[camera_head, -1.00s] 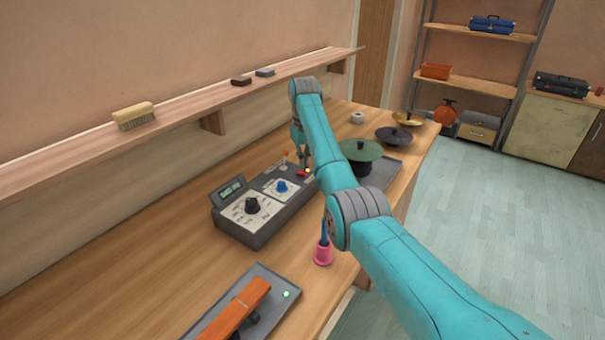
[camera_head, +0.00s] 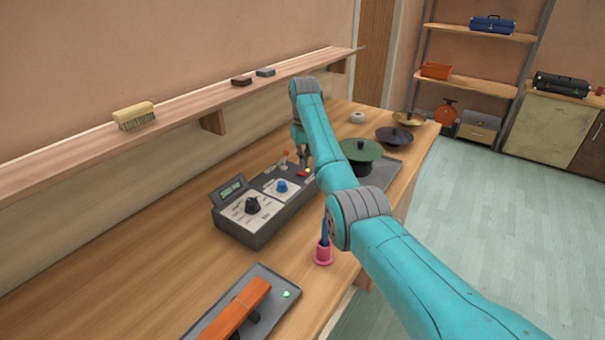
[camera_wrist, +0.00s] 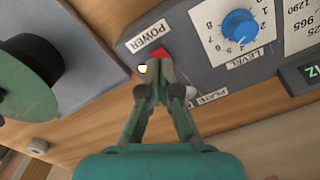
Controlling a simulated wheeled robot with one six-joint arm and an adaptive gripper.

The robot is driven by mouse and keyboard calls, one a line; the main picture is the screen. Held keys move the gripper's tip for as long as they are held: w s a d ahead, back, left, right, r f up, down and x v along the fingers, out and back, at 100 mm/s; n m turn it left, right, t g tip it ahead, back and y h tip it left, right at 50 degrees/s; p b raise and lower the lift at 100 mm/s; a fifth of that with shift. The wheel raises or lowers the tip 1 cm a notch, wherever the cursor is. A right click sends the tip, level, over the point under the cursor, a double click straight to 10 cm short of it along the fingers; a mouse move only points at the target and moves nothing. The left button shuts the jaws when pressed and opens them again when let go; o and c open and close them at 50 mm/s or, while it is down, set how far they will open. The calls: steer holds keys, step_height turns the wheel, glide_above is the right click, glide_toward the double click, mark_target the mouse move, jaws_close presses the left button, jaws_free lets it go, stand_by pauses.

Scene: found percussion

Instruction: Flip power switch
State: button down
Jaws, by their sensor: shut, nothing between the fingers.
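The grey control box (camera_head: 268,222) sits on the wooden bench, with a display, a black knob and a blue knob. Its red power switch (camera_wrist: 161,55) shows beside the POWER label (camera_wrist: 149,35) in the wrist view, partly hidden by my fingertips. A small lit lamp (camera_wrist: 142,69) is next to it. My gripper (camera_wrist: 158,72) is shut and empty, its tips at the red switch; I cannot tell whether they touch it. In the head view the switch (camera_head: 302,174) is a small red spot just below my gripper (camera_head: 304,165).
A green disc on a black stand (camera_head: 361,150) stands right of the box. A pink holder (camera_head: 324,253) with a blue tool is at the bench's front edge. An orange bar on a grey tray (camera_head: 238,312) lies near. A wall shelf (camera_head: 190,122) runs behind.

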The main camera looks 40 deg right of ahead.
mark_target(304, 174)
steer(key=shift+f, duration=1.45)
stand_by(1.1)
steer(key=shift+r, duration=3.55)
steer(key=shift+s, duration=0.1)
